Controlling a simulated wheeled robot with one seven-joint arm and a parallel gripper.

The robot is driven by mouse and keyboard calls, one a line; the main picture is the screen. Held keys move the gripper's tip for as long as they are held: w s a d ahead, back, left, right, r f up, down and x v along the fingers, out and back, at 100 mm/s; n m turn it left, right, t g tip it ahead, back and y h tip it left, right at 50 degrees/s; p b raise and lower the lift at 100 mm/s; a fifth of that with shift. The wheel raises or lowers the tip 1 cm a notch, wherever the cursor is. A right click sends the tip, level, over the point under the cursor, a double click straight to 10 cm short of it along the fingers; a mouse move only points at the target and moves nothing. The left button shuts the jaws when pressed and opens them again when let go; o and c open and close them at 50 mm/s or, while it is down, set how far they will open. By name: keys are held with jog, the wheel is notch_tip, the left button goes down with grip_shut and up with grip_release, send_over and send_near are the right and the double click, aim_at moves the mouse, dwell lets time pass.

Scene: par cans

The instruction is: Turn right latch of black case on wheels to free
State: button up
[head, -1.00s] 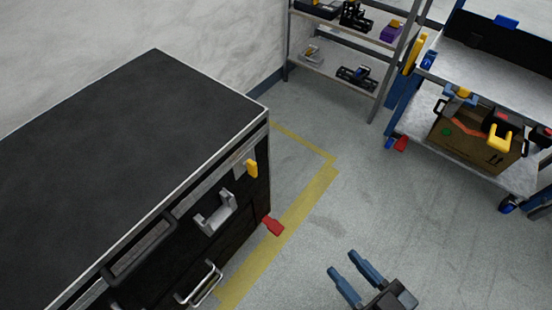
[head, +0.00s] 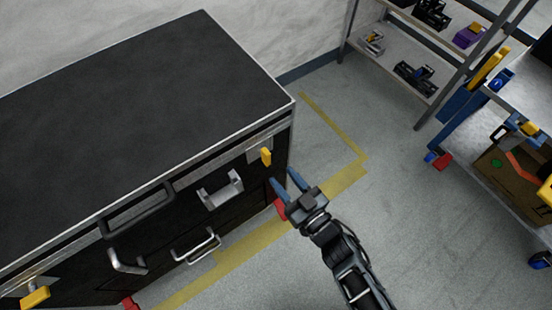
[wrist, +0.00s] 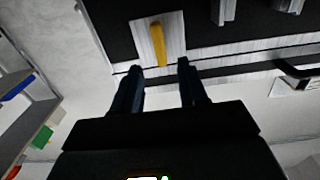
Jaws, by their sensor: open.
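The black case (head: 120,95) stands at the left in the head view. Its right latch is a yellow lever (head: 266,156) on a metal plate near the front's upper right corner, pointing roughly upright. It also shows in the wrist view as a yellow lever (wrist: 158,42) on a pale plate, seen between and beyond my fingertips. My gripper (head: 285,178) is open and empty, just in front of and slightly below and right of the latch in the head view. The wrist view shows the two blue fingers (wrist: 160,66) apart, neither visibly touching the lever.
The left yellow latch (head: 35,297) sits lower left on the case front. Metal handles (head: 221,190) and a black handle (head: 137,210) stick out beside the right latch. Red caster parts (head: 281,208) show below. A shelf and a blue cart (head: 462,118) stand right; floor between is clear.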

aim_at(269, 160)
jog(key=shift+x, duration=3.2)
jog(key=shift+c, duration=0.4)
grip_shut()
